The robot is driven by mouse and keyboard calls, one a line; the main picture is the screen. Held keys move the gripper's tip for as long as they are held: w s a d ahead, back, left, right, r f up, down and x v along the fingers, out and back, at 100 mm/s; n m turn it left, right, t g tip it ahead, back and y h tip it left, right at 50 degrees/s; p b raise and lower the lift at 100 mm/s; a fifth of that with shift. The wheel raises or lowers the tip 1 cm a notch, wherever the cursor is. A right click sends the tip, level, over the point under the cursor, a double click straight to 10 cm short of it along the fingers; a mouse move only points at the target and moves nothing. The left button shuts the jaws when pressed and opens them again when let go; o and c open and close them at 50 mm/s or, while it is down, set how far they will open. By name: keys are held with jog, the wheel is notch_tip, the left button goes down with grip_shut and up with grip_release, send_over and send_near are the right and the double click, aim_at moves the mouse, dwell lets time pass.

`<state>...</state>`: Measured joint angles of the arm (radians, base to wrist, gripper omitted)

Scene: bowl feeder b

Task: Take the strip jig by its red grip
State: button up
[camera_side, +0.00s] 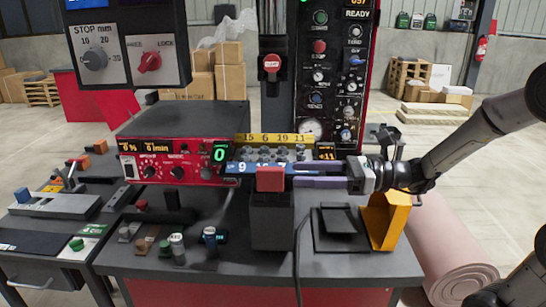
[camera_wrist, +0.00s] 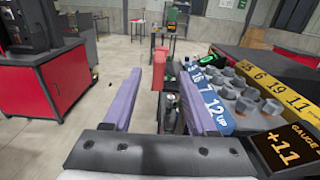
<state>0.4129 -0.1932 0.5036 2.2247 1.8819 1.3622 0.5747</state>
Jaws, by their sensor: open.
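The red grip (camera_side: 270,179) is a small upright block at the front of the bench, in the middle of the side view. It also shows in the wrist view (camera_wrist: 159,68), in line with the gap between my fingers. A blue numbered strip (camera_side: 240,168) runs behind it and seems part of the strip jig; where they join is hidden. The strip also shows in the wrist view (camera_wrist: 212,105). My gripper (camera_side: 291,176) reaches in from the right with purple fingers, open and empty. Its fingertips are close to the grip; I cannot tell whether they overlap it.
A yellow numbered strip (camera_side: 272,139) and several grey knobs (camera_side: 265,155) lie just behind the blue strip. A red control box (camera_side: 170,162) stands left. A dark block (camera_side: 271,225) is below the grip. A yellow bracket (camera_side: 388,222) stands at the right.

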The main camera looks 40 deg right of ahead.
aim_at(270, 168)
jog(key=shift+r+x, duration=0.2)
jog(key=shift+x, duration=3.5)
jog(key=shift+c, duration=0.3)
jog(key=shift+s, duration=0.1)
grip_shut()
jog(key=shift+r, duration=0.25)
